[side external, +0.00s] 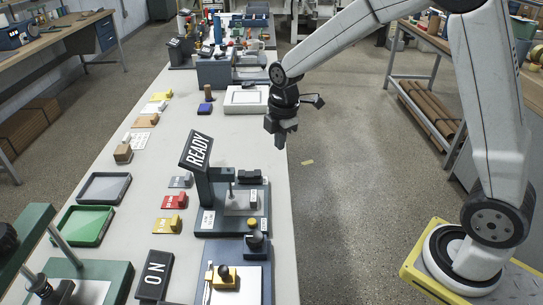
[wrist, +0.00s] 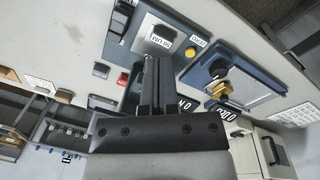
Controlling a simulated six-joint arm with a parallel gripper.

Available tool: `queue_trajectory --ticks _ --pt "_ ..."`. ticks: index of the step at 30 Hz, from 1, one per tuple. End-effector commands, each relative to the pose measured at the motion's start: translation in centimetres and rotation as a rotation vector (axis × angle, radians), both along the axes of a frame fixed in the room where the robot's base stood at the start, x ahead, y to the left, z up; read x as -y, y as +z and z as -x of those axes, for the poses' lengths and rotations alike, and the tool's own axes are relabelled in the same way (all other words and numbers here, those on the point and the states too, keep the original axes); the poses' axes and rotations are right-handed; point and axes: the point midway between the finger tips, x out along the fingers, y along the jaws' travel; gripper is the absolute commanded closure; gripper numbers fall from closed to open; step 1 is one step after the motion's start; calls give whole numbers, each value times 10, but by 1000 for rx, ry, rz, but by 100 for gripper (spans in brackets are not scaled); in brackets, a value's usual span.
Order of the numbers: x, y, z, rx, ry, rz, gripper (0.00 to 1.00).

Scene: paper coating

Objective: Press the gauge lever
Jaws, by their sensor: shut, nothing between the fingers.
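A dark blue-grey station with a READY sign (side external: 197,151) stands on the white table in the side view. It has a base (side external: 208,221), a pale plate (side external: 240,203) and a black lever-like part (side external: 249,177) at its back right. I cannot tell for sure that this part is the gauge lever. In the wrist view a similar black part (wrist: 122,18) shows at upper left beside the pale plate (wrist: 158,36). My gripper (side external: 281,145) is shut and empty, raised near the table's right edge, behind the station and apart from it. Its fingers (wrist: 157,75) hide part of the station.
A second station with a yellow-topped block (side external: 224,277) and an ON sign (side external: 154,275) are at the front. Coloured blocks (side external: 174,201) and trays (side external: 104,188) lie to the left. A white-topped box (side external: 245,99) stands behind. Floor is open right of the table.

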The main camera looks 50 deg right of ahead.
Motion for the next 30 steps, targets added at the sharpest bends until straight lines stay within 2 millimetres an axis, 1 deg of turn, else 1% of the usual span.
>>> queue_trajectory --ticks 1,6,18,24,30 --pt "0 0 -6 -4 51 5 100" --pt "1 2 -24 -24 234 19 100" --pt "3 5 -63 -67 664 39 100" --pt "4 6 -77 -85 840 41 100" --pt "5 7 -83 -92 934 42 100"
